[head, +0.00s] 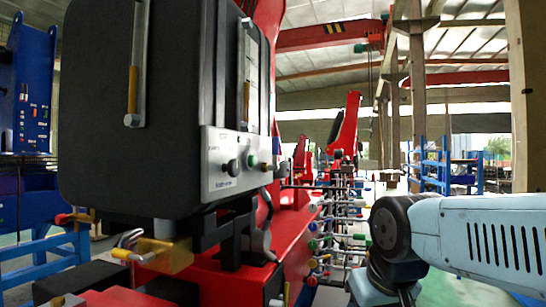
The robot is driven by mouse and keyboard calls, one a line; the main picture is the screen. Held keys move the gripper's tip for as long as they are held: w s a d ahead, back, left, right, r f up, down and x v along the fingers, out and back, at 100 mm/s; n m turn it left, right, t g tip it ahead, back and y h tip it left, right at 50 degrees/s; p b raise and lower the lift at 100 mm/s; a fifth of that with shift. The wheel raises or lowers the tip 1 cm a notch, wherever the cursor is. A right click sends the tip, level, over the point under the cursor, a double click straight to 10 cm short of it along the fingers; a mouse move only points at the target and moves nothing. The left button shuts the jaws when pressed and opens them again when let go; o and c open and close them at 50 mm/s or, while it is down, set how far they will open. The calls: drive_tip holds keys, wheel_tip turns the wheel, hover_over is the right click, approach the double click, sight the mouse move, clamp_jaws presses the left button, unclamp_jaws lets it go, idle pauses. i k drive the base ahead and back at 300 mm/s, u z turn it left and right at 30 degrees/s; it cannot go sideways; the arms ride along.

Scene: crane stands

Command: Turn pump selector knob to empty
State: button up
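A silver control panel (215,183) sits on the lower edge of a large black box (150,110), left of centre in the head view. A black round knob (233,168) sticks out of the panel. A small green button or knob (252,160) is beside it. Another dark knob (281,171) shows at the panel's right end. The panel's lettering is too small to read, so I cannot tell which one is the pump selector or where it points. My blue-grey arm is at the lower right, apart from the panel. My gripper is not in view.
A red crane base (230,285) lies under the box, with a brass-coloured block (165,256) at its front. Several levers with coloured knobs (325,235) stand right of the panel, between it and my arm. Blue shelving (450,165) is far back right.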

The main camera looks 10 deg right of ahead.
sight(233, 168)
drive_tip(key=u, duration=0.65)
drive_tip(key=k, duration=1.6)
drive_tip(key=z, duration=0.4)
drive_tip(key=i, duration=0.95)
